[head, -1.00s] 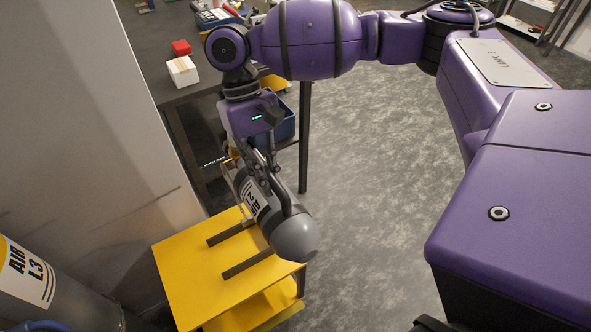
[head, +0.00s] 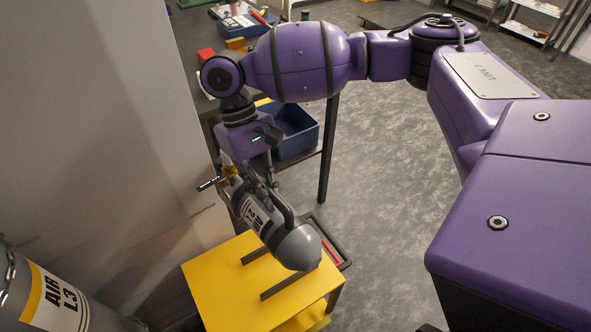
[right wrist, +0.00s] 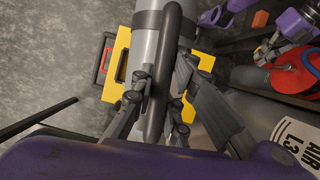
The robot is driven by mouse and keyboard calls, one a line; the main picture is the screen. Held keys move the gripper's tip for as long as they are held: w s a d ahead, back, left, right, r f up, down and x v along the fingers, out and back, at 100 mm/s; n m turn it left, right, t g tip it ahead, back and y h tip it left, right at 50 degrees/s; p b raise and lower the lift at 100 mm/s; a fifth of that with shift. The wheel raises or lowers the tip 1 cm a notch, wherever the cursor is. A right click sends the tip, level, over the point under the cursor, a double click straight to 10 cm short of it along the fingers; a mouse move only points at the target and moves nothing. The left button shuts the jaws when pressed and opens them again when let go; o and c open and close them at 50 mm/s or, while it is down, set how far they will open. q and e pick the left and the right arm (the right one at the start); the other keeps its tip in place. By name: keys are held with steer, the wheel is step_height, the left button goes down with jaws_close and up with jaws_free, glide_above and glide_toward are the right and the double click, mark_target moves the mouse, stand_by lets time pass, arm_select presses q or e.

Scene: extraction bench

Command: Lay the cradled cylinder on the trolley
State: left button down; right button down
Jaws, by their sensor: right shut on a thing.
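The grey cylinder (head: 283,232), marked AIR 2L, hangs tilted from my right gripper (head: 266,188). The gripper is shut on the dark bar of its cradle (right wrist: 157,112). The cylinder's rounded end overlaps the far right part of the yellow trolley (head: 222,287) in the head view. Two dark rails (head: 288,284) lie on the trolley top. I cannot tell how large the gap between cylinder and trolley is. The trolley also shows behind the cylinder in the right wrist view (right wrist: 119,68). Purple and grey parts, probably my left gripper (right wrist: 268,45), show there, with fingertips unclear.
A large cylinder marked AIR L3 (head: 62,303) stands at the lower left, by a grey wall panel (head: 120,130). A dark bench with a blue bin (head: 297,128) is behind my right arm. A black-and-red item (head: 328,245) is beside the trolley. Grey floor is clear to the right.

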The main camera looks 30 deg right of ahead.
steer(key=f+n+h, duration=0.1)
steer(key=f+n, duration=0.2)
steer(key=f, duration=0.1)
steer(key=a+f+n+t+h, duration=0.1)
steer(key=f+n, duration=0.1)
steer(key=f, duration=0.3)
steer(key=w+a+f+n+b, duration=0.1)
steer(key=f+n, duration=0.2)
steer(key=f, duration=0.1)
steer(key=shift+a+f+n+h, duration=0.1)
steer(key=shift+f+n+h, duration=0.1)
steer(key=shift+n+h, duration=0.15)
arm_select(q)
steer(key=shift+s+a+f+b, duration=0.1)
steer(key=shift+a+f+b, duration=0.3)
steer(key=shift+f, duration=0.45)
arm_select(e)
step_height(320, 180, down, 8)
steer(key=w+a+n+t+h, duration=0.1)
steer(key=a+n+t, duration=0.1)
steer(key=n, duration=0.6)
steer(key=shift+t, duration=0.6)
arm_select(q)
steer(key=shift+s+a, duration=0.1)
steer(key=shift+s, duration=0.1)
arm_select(e)
steer(key=shift+w+r, duration=0.1)
steer(key=shift+r, duration=0.05)
